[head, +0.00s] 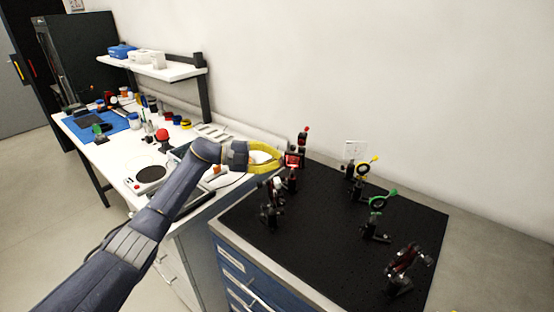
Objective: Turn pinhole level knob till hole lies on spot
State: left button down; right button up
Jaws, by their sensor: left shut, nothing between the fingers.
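My left gripper (279,159), with yellow fingers, is above the back left part of the black optical breadboard (330,235). Its fingers are shut with nothing seen between them. Just right of the fingertips stands a dark post mount with a red-lit face (293,160); I cannot tell whether they touch. Behind it is a dark mount with red knobs (303,139).
Dark mounts stand at the breadboard's left (268,214) and front right (402,268). A white card (354,150) is near the wall. The white bench at left holds a round-plate device (151,175) and a blue mat (104,127). The breadboard's middle is clear.

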pick_arm(q)
jog(key=shift+m+h, duration=0.3)
jog(key=shift+m, duration=0.5)
jog(key=c, duration=1.4)
grip_release()
jog(key=shift+o, duration=0.2)
jog(key=shift+a, duration=0.1)
jog(key=a, duration=1.1)
jog(key=shift+s+a+r, duration=0.15)
jog(key=shift+a+r, duration=0.25)
jog(key=shift+a+t, duration=0.1)
jog(key=shift+t, duration=0.2)
